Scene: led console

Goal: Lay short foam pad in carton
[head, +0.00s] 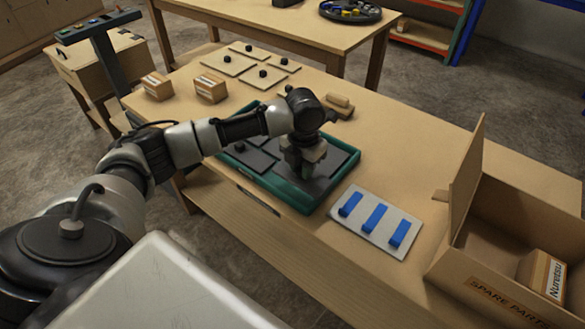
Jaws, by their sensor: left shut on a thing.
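The open carton (497,287), marked "SPARE PARTS", stands at the right end of the table, with a flap (465,180) standing up. A green tray (289,195) in the middle of the table holds dark grey foam pads (248,157), some with a black knob. My left gripper (304,174) points down over the tray's right part and is shut on a dark pad, apparently by its knob. The gripper hides most of the grip, and I cannot tell that pad's length or whether it is clear of the tray. My right gripper is not in view.
A small labelled box (542,272) sits inside the carton. A pale board with blue strips (375,219) lies between tray and carton. Two small boxes (210,88) and several pale knobbed plates (228,63) lie behind. The table's back right is mostly clear.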

